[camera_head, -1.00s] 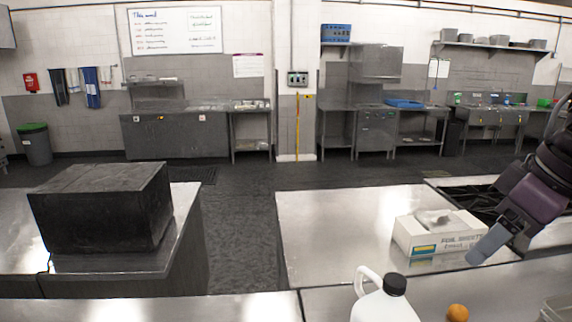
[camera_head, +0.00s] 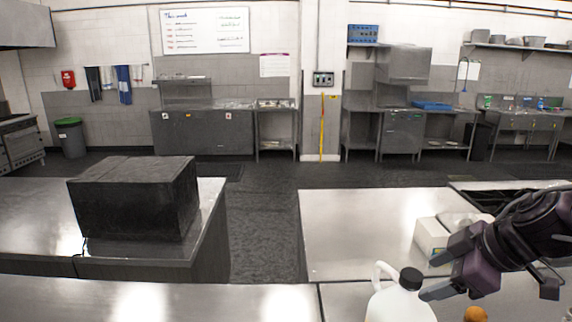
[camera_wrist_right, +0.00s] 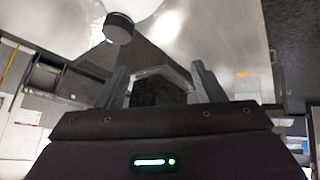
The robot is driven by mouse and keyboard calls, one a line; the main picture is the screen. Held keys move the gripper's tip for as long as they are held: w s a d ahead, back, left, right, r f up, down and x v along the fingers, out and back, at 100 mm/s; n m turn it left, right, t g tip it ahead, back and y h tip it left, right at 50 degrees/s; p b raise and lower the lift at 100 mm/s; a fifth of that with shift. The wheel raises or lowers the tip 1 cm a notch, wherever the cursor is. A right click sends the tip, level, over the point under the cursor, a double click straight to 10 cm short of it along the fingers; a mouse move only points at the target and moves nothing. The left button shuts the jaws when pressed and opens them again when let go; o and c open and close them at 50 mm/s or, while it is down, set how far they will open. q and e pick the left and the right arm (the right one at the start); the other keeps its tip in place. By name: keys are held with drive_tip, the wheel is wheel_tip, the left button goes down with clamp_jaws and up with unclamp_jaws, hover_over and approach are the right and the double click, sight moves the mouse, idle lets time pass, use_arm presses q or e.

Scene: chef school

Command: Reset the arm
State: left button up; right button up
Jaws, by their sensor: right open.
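My right arm comes in from the right edge in the head view. Its gripper (camera_head: 431,278) points left, with the two fingers apart and nothing seen between them. It shows beside the white jug (camera_head: 397,303) with a black cap and in front of the white cardboard box (camera_head: 431,240), which it partly covers. In the right wrist view the fingers (camera_wrist_right: 160,68) are spread, and the jug's dark cap (camera_wrist_right: 118,28) shows beyond them at the top. I cannot tell whether a finger touches the jug. My left gripper is not in view.
An orange (camera_head: 475,314) lies at the bottom edge below my right gripper. A black box (camera_head: 133,200) stands on the left steel counter. The steel counter (camera_head: 350,225) left of the cardboard box is bare. A dark floor aisle (camera_head: 262,220) separates the counters.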

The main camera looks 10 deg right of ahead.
drive_tip(key=w+a+f+m+t, duration=0.1)
drive_tip(key=w+a+f+t, duration=0.15)
drive_tip(key=a+f, duration=0.35)
drive_tip(key=w+a+f+m+t, duration=0.1)
drive_tip(key=a+f+t, duration=0.25)
drive_tip(key=f, duration=0.55)
drive_tip(key=s+a+f+m+g+h, duration=0.1)
drive_tip(key=s+f+m+g+h, duration=0.2)
drive_tip(key=s+f, duration=0.4)
drive_tip(key=s+a+f+m+g+h, duration=0.1)
drive_tip(key=s+f+m+g, duration=0.3)
drive_tip(key=s, duration=0.6)
drive_tip(key=s+f+g+b, duration=0.3)
drive_tip(key=f+b, duration=0.3)
drive_tip(key=f, duration=3.3)
drive_tip(key=s+d+f+n+g+b, duration=0.1)
drive_tip(key=s+d+f+b, duration=0.2)
drive_tip(key=s+f, duration=1.5)
wheel_tip(320, 180, down, 2)
drive_tip(key=shift+s+f+b, duration=0.1)
drive_tip(key=shift+s+b, duration=0.05)
drive_tip(key=shift+b, duration=0.4)
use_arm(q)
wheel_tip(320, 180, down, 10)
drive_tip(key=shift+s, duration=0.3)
use_arm(e)
drive_tip(key=shift+s+d, duration=0.15)
drive_tip(key=shift+s, duration=0.1)
drive_tip(key=shift+c, duration=0.2)
